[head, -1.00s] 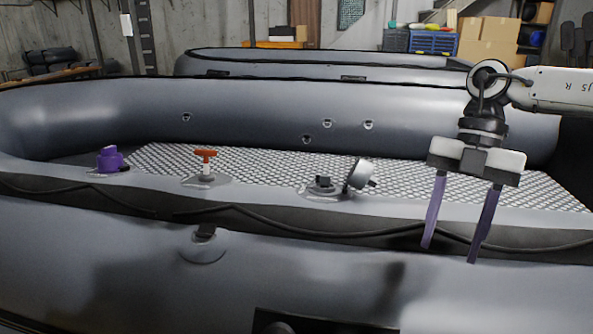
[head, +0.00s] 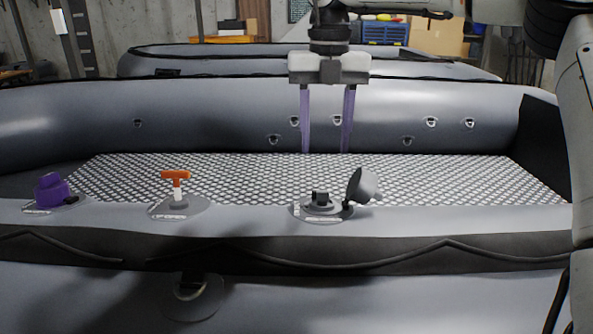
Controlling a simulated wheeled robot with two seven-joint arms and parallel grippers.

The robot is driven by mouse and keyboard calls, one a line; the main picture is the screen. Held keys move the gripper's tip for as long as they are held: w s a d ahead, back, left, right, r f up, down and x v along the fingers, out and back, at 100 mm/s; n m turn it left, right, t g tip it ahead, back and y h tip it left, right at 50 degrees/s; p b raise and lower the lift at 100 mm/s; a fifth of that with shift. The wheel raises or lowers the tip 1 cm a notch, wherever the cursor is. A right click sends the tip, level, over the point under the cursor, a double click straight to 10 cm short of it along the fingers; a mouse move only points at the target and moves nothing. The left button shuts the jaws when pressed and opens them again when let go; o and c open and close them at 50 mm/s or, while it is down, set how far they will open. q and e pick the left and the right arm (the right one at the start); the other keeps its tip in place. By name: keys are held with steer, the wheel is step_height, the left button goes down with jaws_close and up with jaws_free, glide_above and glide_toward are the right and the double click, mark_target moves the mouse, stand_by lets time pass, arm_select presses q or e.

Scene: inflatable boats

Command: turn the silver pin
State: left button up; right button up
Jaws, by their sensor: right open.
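My right gripper (head: 326,150) hangs with its two purple fingers pointing down, apart and empty. In the picture it is above the open valve (head: 320,208) on the near boat tube. This valve has a round grey base and a small dark block in its middle; a silver colour on this pin does not show clearly. Its grey cap (head: 363,186) stands tilted open to the right. The fingertips are apart from the valve and look farther back than it. My left gripper is not in view.
On the same tube, left of the valve, are an orange T-handle (head: 175,177) on a white stem and a purple cap (head: 52,189). The boat's patterned floor (head: 240,176) is bare. Another grey boat (head: 220,62) lies behind.

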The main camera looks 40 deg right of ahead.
mark_target(321, 191)
step_height(321, 191, down, 6)
steer(key=shift+w+r, duration=0.15)
steer(key=shift+r, duration=0.05)
step_height(321, 191, down, 4)
steer(key=shift+w+f+p, duration=0.1)
steer(key=shift+f+p, duration=0.1)
steer(key=shift+p, duration=0.2)
steer(key=shift+f, duration=0.2)
steer(key=c, duration=1.1)
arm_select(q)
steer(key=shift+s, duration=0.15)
arm_select(e)
steer(key=shift+o, duration=0.2)
